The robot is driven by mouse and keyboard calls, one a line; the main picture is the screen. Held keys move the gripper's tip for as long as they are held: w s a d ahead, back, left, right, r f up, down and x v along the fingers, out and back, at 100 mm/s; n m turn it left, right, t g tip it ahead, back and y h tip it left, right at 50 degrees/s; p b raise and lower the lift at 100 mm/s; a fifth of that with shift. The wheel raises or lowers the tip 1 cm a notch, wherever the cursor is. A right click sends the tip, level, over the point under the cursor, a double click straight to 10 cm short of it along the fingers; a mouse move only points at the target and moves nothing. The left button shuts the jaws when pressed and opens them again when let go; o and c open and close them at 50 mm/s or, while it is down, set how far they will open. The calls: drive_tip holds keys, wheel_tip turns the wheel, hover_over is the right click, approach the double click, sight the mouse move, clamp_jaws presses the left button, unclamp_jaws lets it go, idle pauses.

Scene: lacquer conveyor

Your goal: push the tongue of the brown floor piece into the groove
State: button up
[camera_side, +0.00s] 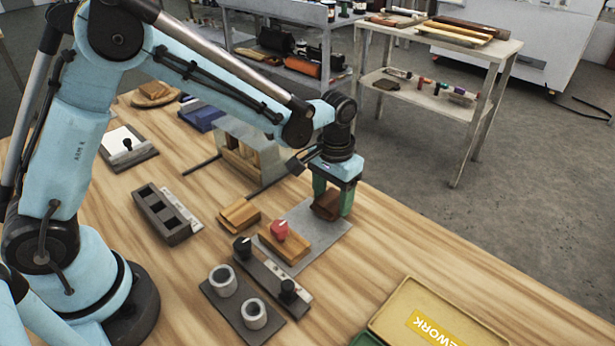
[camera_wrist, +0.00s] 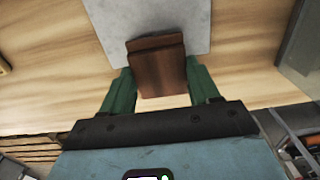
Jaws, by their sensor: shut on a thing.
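The brown floor piece (camera_side: 326,206) is between the green fingers of my gripper (camera_side: 333,200), over the right part of a grey plate (camera_side: 306,214). My gripper is shut on it. In the wrist view the brown piece (camera_wrist: 160,72) sits between both fingers, with a stepped far edge over the plate (camera_wrist: 170,18). I cannot tell whether it touches the plate. A lighter wooden piece (camera_side: 292,257) with a red knob (camera_side: 280,229) on it lies at the plate's front left, apart from the brown piece. The groove cannot be made out.
A second light wooden piece (camera_side: 239,215) lies left of the plate. A dark rail with black knobs (camera_side: 262,272) and a holder with two grey cups (camera_side: 238,300) stand in front. A clear-sided box (camera_side: 240,155) stands behind. A yellow tray (camera_side: 420,322) lies front right; bare table lies between.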

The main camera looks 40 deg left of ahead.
sight(305, 230)
drive_tip(key=shift+s, duration=2.85)
drive_tip(key=shift+s, duration=1.2)
drive_tip(key=o, duration=1.2)
drive_tip(key=shift+c, duration=0.2)
wheel_tip(305, 230, up, 12)
drive_tip(key=s+a+t, duration=0.6)
drive_tip(key=a+t, duration=0.1)
drive_tip(key=a, duration=0.2)
drive_tip(key=shift+a+r, duration=0.25)
drive_tip(key=shift+r, duration=0.1)
